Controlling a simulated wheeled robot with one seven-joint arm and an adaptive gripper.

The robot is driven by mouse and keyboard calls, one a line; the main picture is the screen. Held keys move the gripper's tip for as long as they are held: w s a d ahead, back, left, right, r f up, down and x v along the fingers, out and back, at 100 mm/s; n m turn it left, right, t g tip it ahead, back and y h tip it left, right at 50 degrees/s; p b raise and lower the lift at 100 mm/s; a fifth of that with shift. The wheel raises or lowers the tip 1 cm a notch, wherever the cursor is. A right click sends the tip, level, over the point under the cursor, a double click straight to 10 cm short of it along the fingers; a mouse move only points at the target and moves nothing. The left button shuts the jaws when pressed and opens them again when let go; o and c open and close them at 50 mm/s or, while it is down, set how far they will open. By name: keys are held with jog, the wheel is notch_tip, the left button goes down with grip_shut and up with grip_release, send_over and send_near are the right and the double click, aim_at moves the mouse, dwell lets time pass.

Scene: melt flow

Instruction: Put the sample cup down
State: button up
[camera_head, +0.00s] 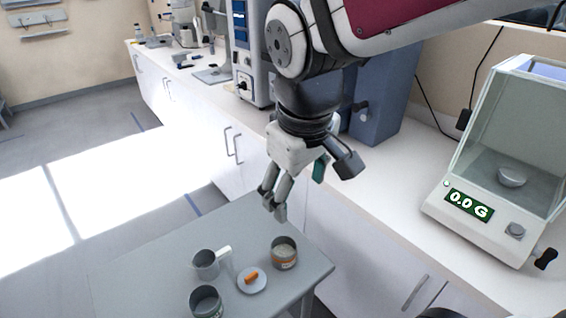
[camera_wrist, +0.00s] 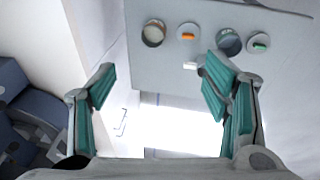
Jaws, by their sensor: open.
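My gripper (camera_head: 273,203) is open and empty above the far edge of the small grey table (camera_head: 150,262). In the wrist view its teal-padded fingers (camera_wrist: 158,76) are spread with nothing between them. On the table stand a cup with pale contents and a brownish band (camera_head: 284,256), a grey cup with a white handle (camera_head: 206,266) and a dark grey cup (camera_head: 206,304). All three look upright and apart from my gripper. I cannot tell which one is the sample cup. The banded cup also shows in the wrist view (camera_wrist: 153,36).
A saucer (camera_head: 252,289) with an orange piece lies among the cups. The wrist view also shows a saucer with a green piece (camera_wrist: 259,46). A glass-cased balance (camera_head: 490,185) reading 0.0 G stands on the white counter (camera_head: 395,185), with a small dish (camera_head: 512,176) inside.

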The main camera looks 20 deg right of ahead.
jog(key=s+d+r+m+t, duration=0.1)
jog(key=s+m, duration=0.3)
jog(key=s, duration=0.6)
jog(key=shift+s+d+y, duration=0.25)
jog(key=shift+d+y, duration=0.15)
jog(key=shift+d, duration=0.2)
jog(key=shift+r, duration=0.1)
notch_tip(320, 180, up, 4)
jog(key=p, duration=0.3)
jog(key=shift+t, duration=0.4)
jog(key=shift+c, duration=0.6)
